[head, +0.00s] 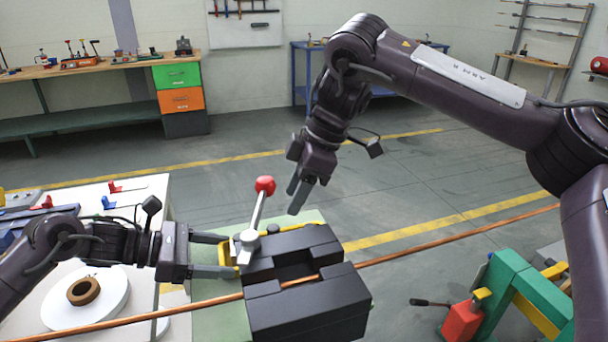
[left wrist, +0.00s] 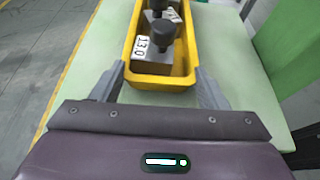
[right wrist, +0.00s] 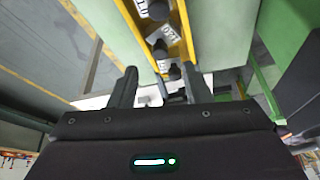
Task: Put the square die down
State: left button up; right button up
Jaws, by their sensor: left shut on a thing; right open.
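My left gripper (head: 215,255) is shut on the near end of a yellow tray (left wrist: 160,84), with one finger against each side wall. A square metal die (left wrist: 152,60) marked 13.0, with a black knob on top, sits in the tray at that end. Another knobbed die (left wrist: 163,15) is behind it. In the head view, the black block mostly hides the tray (head: 228,250). The right wrist view shows the tray (right wrist: 177,22) with several knobbed, labelled dies. My right gripper (head: 300,192) is open and empty, above and beyond the black block.
A black split block (head: 305,300) has a copper rod (head: 420,248) through it. A lever with a red knob (head: 265,186) stands beside it. A white table (head: 35,285) is on the left. A green frame (head: 505,285) stands at right. The floor beyond is clear.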

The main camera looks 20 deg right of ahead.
jog(key=shift+v, duration=1.9)
pick_arm(q)
jog(key=o, duration=1.1)
jog(key=shift+a, duration=0.1)
